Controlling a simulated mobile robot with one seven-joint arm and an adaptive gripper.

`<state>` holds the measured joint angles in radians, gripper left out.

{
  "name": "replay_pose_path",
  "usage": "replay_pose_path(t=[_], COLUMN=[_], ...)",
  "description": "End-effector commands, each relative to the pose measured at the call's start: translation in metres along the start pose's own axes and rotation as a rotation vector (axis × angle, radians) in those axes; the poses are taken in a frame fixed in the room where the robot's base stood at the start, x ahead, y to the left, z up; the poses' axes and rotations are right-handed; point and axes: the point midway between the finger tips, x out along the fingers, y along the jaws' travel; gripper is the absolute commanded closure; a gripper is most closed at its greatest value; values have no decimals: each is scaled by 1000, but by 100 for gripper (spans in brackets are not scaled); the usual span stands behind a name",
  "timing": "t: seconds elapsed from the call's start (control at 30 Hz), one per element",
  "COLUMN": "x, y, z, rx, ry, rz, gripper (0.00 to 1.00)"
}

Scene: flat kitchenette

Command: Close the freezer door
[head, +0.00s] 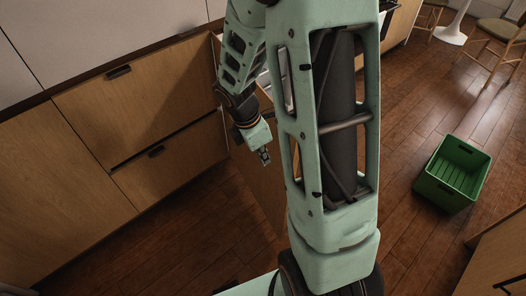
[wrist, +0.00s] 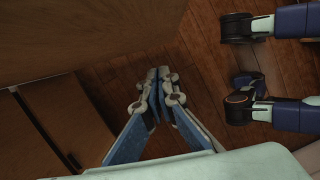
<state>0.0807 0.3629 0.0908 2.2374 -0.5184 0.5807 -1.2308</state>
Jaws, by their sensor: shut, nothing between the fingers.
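The freezer door (head: 262,190) appears to be the wooden panel that stands open, swung out from the cabinet row in the head view. My arm hides much of it and most of the opening behind it. My gripper (head: 264,157) points down in front of this panel, with its fingers together and empty. In the wrist view my gripper (wrist: 157,76) is shut above the floor. A large wooden surface (wrist: 95,35), likely the same door, fills the upper left there. I cannot tell whether the fingers touch it.
Wooden drawer fronts (head: 130,90) with dark handles line the left. Cabinet fronts (wrist: 35,130) also show at the lower left of the wrist view. A green crate (head: 453,172) sits on the floor at right. Chairs (head: 495,45) stand far back. The floor left of my arm is clear.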

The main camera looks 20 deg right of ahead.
Motion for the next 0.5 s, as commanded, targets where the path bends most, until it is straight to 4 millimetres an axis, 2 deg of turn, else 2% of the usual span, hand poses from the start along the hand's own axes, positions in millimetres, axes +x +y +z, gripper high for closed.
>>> replay_pose_path(t=[0.03, 0.17, 0.3, 0.5], x=[17, 43, 44, 48], y=[-1, -1, 0, 0], z=[-2, -1, 22, 37], rx=[-1, -1, 7, 3], ry=[0, 0, -1, 0], rz=[-5, -4, 0, 0], gripper=[100, 100, 100, 100])
